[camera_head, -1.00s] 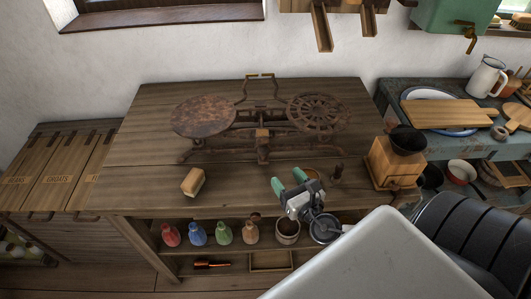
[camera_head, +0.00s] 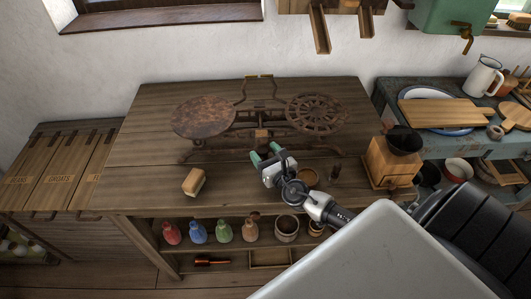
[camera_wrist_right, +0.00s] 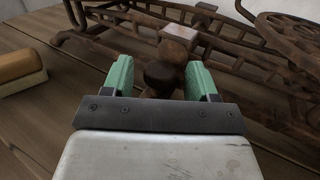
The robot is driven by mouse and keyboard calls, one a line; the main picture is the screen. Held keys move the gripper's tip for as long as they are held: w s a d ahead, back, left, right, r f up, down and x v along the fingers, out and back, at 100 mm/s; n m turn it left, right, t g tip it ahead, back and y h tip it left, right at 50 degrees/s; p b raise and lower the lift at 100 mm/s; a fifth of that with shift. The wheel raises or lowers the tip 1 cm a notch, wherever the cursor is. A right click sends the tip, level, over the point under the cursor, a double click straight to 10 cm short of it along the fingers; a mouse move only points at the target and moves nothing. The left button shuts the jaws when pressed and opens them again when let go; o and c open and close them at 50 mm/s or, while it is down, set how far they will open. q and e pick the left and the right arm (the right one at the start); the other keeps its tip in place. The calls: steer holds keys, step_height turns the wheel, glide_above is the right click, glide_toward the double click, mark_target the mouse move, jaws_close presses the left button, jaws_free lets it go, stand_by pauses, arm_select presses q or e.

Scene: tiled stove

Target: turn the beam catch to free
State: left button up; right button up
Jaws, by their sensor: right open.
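The old rusty balance scale (camera_head: 261,117) stands on the wooden counter, with a flat round pan on the left and an openwork pan on the right. At its front middle is a small brown block (camera_head: 262,134), also in the right wrist view (camera_wrist_right: 180,33). Below it a dark round knob (camera_wrist_right: 160,75), which looks like the beam catch, sits between my right fingers. My right gripper (camera_head: 265,152) has green fingertips and is open; in the wrist view (camera_wrist_right: 160,82) its fingers stand either side of the knob. I cannot tell whether they touch it. My left gripper is out of view.
A wood-and-cream block (camera_head: 194,182) lies on the counter left of my gripper. A round bowl (camera_head: 307,177), a small dark peg (camera_head: 335,173) and a coffee grinder (camera_head: 393,162) stand to the right. Coloured bottles (camera_head: 197,232) stand on the shelf below.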

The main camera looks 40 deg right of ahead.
steer(key=c, duration=0.9)
